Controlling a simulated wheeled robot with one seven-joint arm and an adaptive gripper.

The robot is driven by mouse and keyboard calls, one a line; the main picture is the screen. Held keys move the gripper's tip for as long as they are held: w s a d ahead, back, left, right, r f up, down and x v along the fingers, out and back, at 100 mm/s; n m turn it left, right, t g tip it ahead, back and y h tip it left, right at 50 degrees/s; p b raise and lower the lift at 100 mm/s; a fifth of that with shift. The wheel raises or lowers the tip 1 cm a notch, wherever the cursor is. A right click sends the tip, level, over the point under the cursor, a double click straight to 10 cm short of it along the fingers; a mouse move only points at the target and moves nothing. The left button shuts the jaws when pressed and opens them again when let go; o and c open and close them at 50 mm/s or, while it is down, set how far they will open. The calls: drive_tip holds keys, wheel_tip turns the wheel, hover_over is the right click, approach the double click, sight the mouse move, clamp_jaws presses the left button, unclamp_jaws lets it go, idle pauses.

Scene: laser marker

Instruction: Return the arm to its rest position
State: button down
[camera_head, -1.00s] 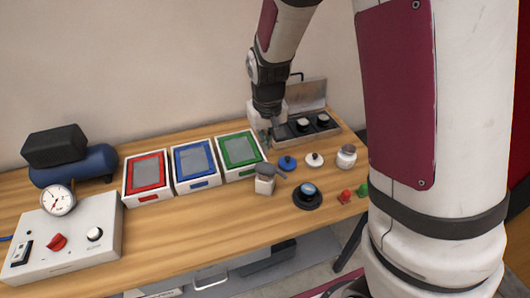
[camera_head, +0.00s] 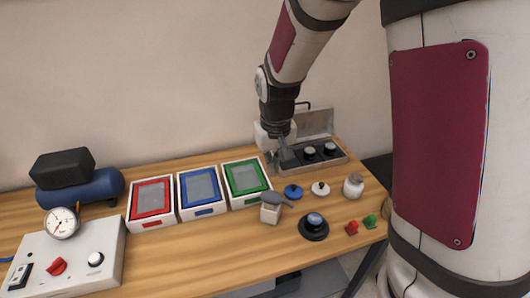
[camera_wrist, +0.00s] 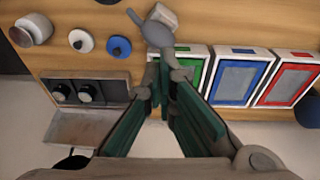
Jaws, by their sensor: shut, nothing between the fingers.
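My gripper (camera_head: 278,158) hangs from my arm at the back of the table, beside the left end of an open grey case (camera_head: 335,161). In the wrist view my gripper (camera_wrist: 167,78) shows its two long fingers with green pads, close at the tips and empty. The case also shows at the left of the wrist view (camera_wrist: 85,127). Two black-and-white round pieces sit in its dark tray. The gripper's lower end partly hides the area at the case's left side.
Red (camera_head: 152,224), blue (camera_head: 203,212) and green (camera_head: 247,202) framed trays stand left of my gripper. A control box (camera_head: 110,262) is at left.

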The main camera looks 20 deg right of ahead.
drive_tip(key=s+r+t+b, duration=0.1)
drive_tip(key=s+r+t, duration=0.2)
drive_tip(key=s+r, duration=1.4)
drive_tip(key=s, duration=0.3)
drive_tip(key=shift+d+t+b, duration=0.3)
